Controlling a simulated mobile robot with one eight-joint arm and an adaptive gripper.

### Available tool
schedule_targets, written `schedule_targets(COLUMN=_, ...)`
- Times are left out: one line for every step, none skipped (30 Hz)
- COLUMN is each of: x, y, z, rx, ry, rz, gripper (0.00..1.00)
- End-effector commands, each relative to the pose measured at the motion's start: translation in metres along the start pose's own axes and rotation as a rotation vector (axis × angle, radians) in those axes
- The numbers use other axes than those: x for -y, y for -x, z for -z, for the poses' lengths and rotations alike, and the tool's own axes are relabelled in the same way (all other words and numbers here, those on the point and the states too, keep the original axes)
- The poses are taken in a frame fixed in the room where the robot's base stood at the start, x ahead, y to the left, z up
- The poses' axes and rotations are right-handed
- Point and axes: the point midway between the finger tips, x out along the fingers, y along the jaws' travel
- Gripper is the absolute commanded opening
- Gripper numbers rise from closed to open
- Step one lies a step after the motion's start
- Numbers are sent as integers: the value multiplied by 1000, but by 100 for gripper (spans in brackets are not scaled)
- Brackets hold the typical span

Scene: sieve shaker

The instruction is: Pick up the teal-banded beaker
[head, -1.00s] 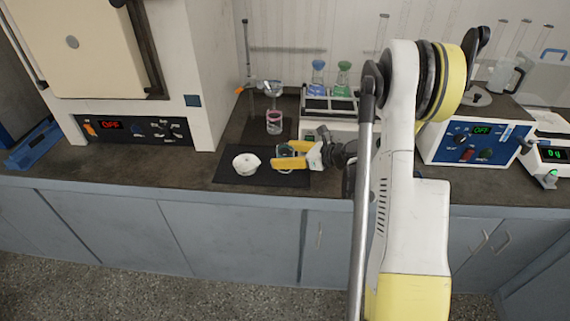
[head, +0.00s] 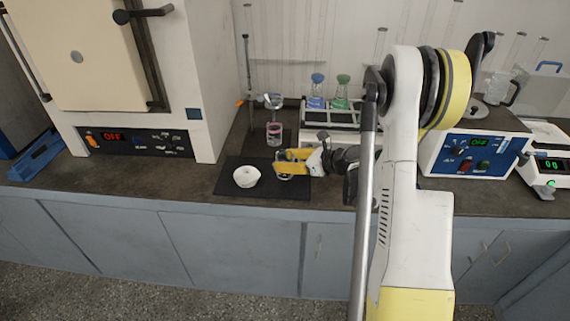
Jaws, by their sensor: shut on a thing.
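The teal-banded beaker (head: 285,178) is at the black mat, just right of the white bowl. Only a little clear glass shows below the yellow finger; its band is mostly hidden. My gripper (head: 286,165) comes in from the right with its yellow fingers shut on the beaker. I cannot tell whether the beaker's base touches the mat.
The white bowl (head: 246,176) stands close left on the black mat (head: 228,187). Behind, a pink-banded beaker (head: 274,134) stands under a ring stand (head: 248,80). A rack with blue (head: 317,91) and green (head: 342,92) flasks is behind the gripper. A furnace (head: 130,110) stands left.

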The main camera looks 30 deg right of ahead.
Motion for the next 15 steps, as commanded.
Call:
schedule_targets(x=0, y=6, z=-14, rx=0, ry=0, rz=0, gripper=16)
schedule_targets(x=0, y=8, z=-20, rx=0, ry=0, rz=0, gripper=16)
schedule_targets(x=8, y=16, z=-20, rx=0, ry=-2, rz=3, gripper=16)
schedule_targets(x=12, y=22, z=-21, rx=0, ry=-2, rz=4, gripper=16)
schedule_targets(x=17, y=29, z=-23, rx=0, ry=-3, rz=5, gripper=16)
schedule_targets(x=24, y=38, z=-26, rx=0, ry=-3, rz=5, gripper=16)
schedule_targets(x=29, y=45, z=-27, rx=0, ry=-3, rz=5, gripper=16)
schedule_targets(x=33, y=52, z=-30, rx=0, ry=-2, rz=4, gripper=16)
schedule_targets(x=40, y=60, z=-32, rx=0, ry=-3, rz=5, gripper=16)
schedule_targets(x=44, y=66, z=-33, rx=0, ry=-3, rz=3, gripper=16)
schedule_targets(x=48, y=72, z=-35, rx=0, ry=-2, rz=4, gripper=16)
schedule_targets(x=53, y=79, z=-37, rx=0, ry=-2, rz=3, gripper=16)
schedule_targets(x=56, y=83, z=-38, rx=0, ry=-1, rz=2, gripper=16)
schedule_targets(x=60, y=88, z=-39, rx=0, ry=-1, rz=3, gripper=16)
schedule_targets(x=64, y=93, z=-40, rx=0, ry=-1, rz=3, gripper=16)
